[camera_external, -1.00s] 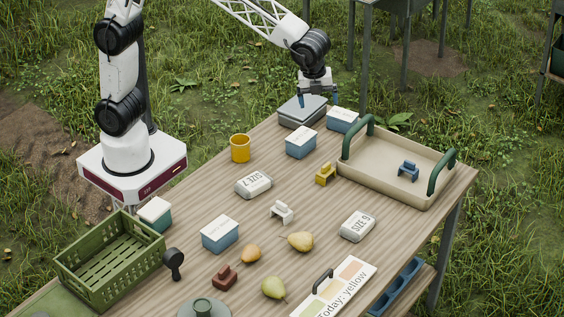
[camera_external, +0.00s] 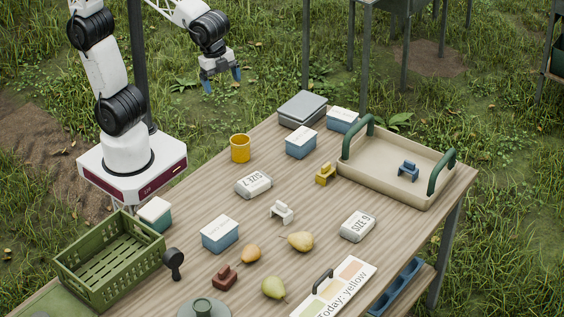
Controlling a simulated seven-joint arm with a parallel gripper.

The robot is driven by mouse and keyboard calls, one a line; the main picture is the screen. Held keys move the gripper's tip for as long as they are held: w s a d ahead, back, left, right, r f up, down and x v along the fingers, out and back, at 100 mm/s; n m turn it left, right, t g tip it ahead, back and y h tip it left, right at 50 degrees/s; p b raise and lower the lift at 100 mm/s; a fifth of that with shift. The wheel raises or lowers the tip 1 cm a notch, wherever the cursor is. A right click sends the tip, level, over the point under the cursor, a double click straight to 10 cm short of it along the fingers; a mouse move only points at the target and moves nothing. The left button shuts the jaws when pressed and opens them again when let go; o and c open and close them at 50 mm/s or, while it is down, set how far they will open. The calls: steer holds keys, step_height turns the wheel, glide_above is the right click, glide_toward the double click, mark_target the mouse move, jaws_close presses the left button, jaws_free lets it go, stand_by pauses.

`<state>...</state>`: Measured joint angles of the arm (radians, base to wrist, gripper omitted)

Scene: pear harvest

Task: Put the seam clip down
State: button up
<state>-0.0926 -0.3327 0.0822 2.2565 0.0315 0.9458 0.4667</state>
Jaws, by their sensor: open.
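My gripper (camera_external: 221,80) is open and empty, with blue fingertips, raised over the grass beyond the table's back left edge. Several small clip-like pieces are on the table: a yellow one (camera_external: 325,174) beside the tray, a white one (camera_external: 281,212) near the middle, and a dark red one (camera_external: 224,278) near the front. A blue one (camera_external: 408,171) lies inside the beige tray (camera_external: 372,183). I cannot tell which of them is the seam clip. My gripper touches none of them.
A grey flat-topped box (camera_external: 303,110) stands at the table's back corner, near blue-and-white boxes (camera_external: 301,143). A yellow mug (camera_external: 240,148), white size blocks (camera_external: 357,226), pears (camera_external: 300,241), a green crate (camera_external: 110,262) and a sign (camera_external: 336,292) occupy the wooden table (camera_external: 205,187).

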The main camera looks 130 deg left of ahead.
steer(key=s+d+f+n, duration=0.2)
steer(key=s, duration=0.6)
steer(key=s+d+f+n, duration=0.2)
steer(key=s+d+f, duration=0.1)
steer(key=s, duration=0.6)
steer(key=shift+s+h, duration=0.3)
steer(key=shift+o, duration=0.5)
steer(key=shift+d, duration=0.1)
steer(key=shift+w, duration=0.15)
steer(key=n+g, duration=0.2)
steer(key=n, duration=1.1)
glide_above(280, 204)
steer(key=s+d, duration=0.1)
steer(key=s, duration=0.7)
step_height(280, 204, down, 15)
steer(key=w+f+n, duration=0.1)
steer(key=w+f, duration=0.1)
steer(key=f, duration=0.1)
steer(key=w+f+n, duration=0.1)
steer(key=w+f, duration=0.2)
steer(key=w+f+n, duration=0.2)
steer(key=f, duration=0.1)
steer(key=shift+w+a+f, duration=0.35)
steer(key=shift+a, duration=0.05)
steer(key=shift+w+f, duration=0.15)
steer(key=shift+f, duration=0.1)
